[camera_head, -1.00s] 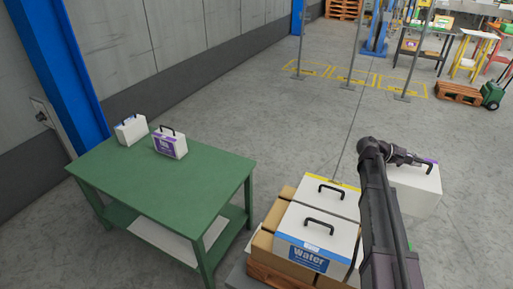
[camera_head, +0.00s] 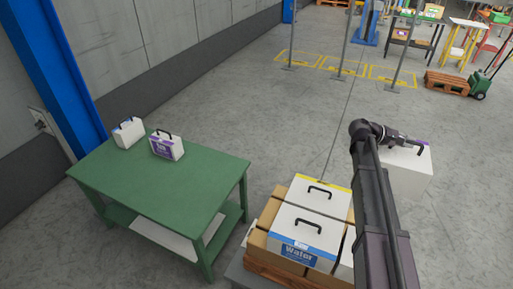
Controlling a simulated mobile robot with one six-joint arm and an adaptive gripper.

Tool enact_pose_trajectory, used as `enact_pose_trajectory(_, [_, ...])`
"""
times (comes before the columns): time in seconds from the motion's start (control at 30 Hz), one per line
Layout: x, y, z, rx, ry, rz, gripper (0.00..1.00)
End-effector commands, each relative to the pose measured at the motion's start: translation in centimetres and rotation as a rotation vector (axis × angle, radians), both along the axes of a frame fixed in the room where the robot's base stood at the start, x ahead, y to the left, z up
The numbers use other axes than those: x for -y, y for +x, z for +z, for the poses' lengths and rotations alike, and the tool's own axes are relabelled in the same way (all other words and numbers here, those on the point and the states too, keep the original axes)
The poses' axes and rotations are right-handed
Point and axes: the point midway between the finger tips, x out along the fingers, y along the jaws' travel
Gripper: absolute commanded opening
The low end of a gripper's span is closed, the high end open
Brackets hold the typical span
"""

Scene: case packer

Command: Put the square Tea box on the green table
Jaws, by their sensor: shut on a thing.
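My gripper (camera_head: 408,143) is at the end of my arm on the right, shut on a white square box (camera_head: 407,170) with a purple patch near its top edge. The box hangs upright in the air, to the right of the stacked boxes. Its front label is not visible, and my arm hides part of its left side. The green table (camera_head: 205,188) stands at the left, with a purple-labelled white box (camera_head: 167,147) and a blue-marked white box (camera_head: 128,133) at its far left part. The front and right of its top are bare.
A pallet stack in front holds a white Water box (camera_head: 299,238) with a black handle, a yellow-edged white box (camera_head: 321,195) behind it and brown cartons. A blue post (camera_head: 50,70) and grey wall border the table's left. Open floor lies beyond, with thin grey posts.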

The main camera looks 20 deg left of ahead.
Motion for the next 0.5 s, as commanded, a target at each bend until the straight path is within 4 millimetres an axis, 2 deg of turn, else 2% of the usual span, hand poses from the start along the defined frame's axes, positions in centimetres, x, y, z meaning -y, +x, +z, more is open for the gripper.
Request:
enact_pose_trajectory(0.03, [0.0, 0.0, 1.4, 0.001, -0.003, 0.000, 0.00])
enact_pose_trajectory(0.5, [0.0, 0.0, 6.5, 0.001, -0.003, 0.000, 0.00])
